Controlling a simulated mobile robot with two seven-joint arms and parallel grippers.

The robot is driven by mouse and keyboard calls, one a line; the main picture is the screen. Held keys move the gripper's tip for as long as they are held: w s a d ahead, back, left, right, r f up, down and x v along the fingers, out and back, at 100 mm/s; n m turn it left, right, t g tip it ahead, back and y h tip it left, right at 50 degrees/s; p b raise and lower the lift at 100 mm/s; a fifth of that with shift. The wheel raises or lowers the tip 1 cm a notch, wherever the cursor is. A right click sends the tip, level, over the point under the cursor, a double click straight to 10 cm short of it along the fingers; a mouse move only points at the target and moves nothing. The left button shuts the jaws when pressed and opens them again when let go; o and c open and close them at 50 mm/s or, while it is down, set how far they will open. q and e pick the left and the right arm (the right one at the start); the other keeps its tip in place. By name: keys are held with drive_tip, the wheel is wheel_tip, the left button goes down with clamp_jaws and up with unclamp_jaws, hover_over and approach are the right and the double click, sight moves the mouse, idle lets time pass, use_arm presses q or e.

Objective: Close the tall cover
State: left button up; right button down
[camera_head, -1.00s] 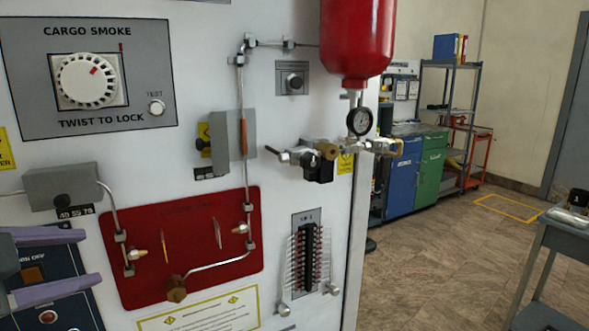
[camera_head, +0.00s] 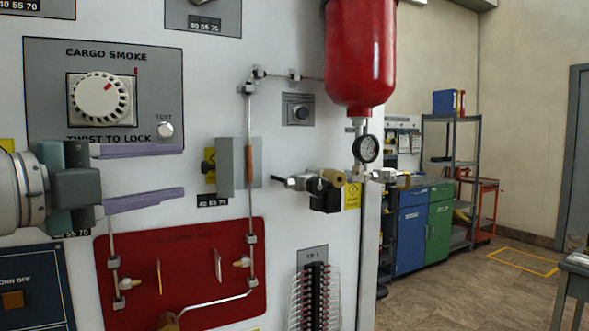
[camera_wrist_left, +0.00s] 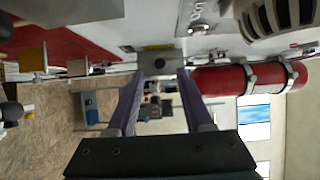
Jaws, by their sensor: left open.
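The tall cover (camera_head: 232,166) appears to be the upright grey box-like plate on the white panel, standing out from it beside a yellow label. A copper-coloured pipe section runs close along its right side. My left gripper (camera_head: 184,170) is open and empty, its two purple fingers pointing right, with the tips a little left of the cover in the head view. In the left wrist view, the open fingers (camera_wrist_left: 160,73) reach toward a grey block (camera_wrist_left: 157,58) between their tips; I cannot tell if this is the cover. My right gripper is out of view.
A red cylinder (camera_head: 360,50) with a gauge (camera_head: 366,149) and a brass valve (camera_head: 333,178) stand right of the cover. A red plate (camera_head: 200,255) with thin pipes lies below. The CARGO SMOKE dial (camera_head: 100,98) is above my gripper. Open floor lies at the right.

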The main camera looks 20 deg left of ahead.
sight(218, 167)
use_arm(q)
drive_tip(key=shift+w+d+p, duration=0.15)
drive_tip(key=shift+w+d, duration=0.05)
drive_tip(key=shift+w, duration=0.85)
drive_tip(key=shift+w+d+p, duration=0.15)
drive_tip(key=shift+w+d, duration=0.05)
drive_tip(key=shift+w, duration=0.8)
drive_tip(key=shift+c, duration=0.2)
clamp_jaws()
